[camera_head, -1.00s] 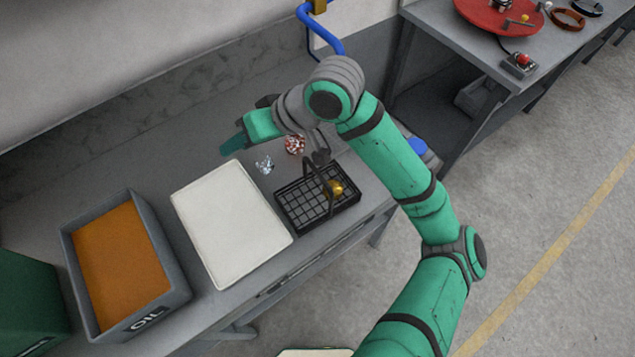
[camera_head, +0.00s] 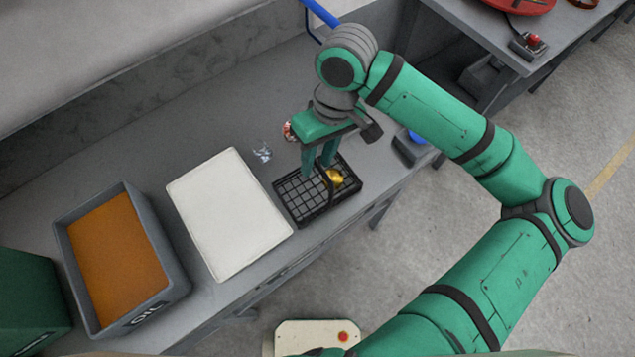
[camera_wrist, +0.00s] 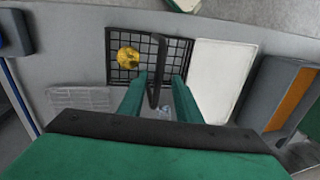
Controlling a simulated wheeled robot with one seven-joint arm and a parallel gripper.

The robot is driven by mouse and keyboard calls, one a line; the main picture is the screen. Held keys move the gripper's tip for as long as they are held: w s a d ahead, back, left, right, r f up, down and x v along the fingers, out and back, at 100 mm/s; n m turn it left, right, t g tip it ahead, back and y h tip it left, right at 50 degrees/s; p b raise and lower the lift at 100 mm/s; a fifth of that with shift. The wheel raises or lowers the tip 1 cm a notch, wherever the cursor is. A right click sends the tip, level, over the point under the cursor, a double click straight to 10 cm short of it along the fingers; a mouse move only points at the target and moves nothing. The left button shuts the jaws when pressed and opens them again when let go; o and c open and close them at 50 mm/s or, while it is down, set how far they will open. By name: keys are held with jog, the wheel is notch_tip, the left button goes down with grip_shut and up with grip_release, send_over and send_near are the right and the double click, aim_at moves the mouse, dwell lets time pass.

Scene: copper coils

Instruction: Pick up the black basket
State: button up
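The black basket (camera_head: 292,200) stands on the grey workbench, right of the white board, with a gold item (camera_head: 335,176) inside. Its handle arches up over the middle. My gripper (camera_head: 318,175) points down at the basket from above. In the wrist view the basket (camera_wrist: 183,52) lies ahead of the fingers, and the gold item (camera_wrist: 128,57) is on its left side. The two green fingers (camera_wrist: 158,100) are apart, with the dark handle (camera_wrist: 154,85) showing between them. I cannot tell whether either finger touches the handle.
A white board (camera_head: 228,215) lies left of the basket, then a grey oil bin (camera_head: 163,262) with orange contents. A small clear crumpled item (camera_head: 262,151) and a red-and-white item (camera_head: 288,131) lie behind the basket. The bench's front edge is close to the basket.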

jog(key=shift+s+a+f, duration=0.15)
jog(key=shift+a+f, duration=0.05)
jog(key=shift+f, duration=1.25)
jog(key=shift+s+a+f, duration=0.1)
jog(key=shift+a+f, duration=0.05)
jog(key=shift+f, duration=1.25)
grip_shut()
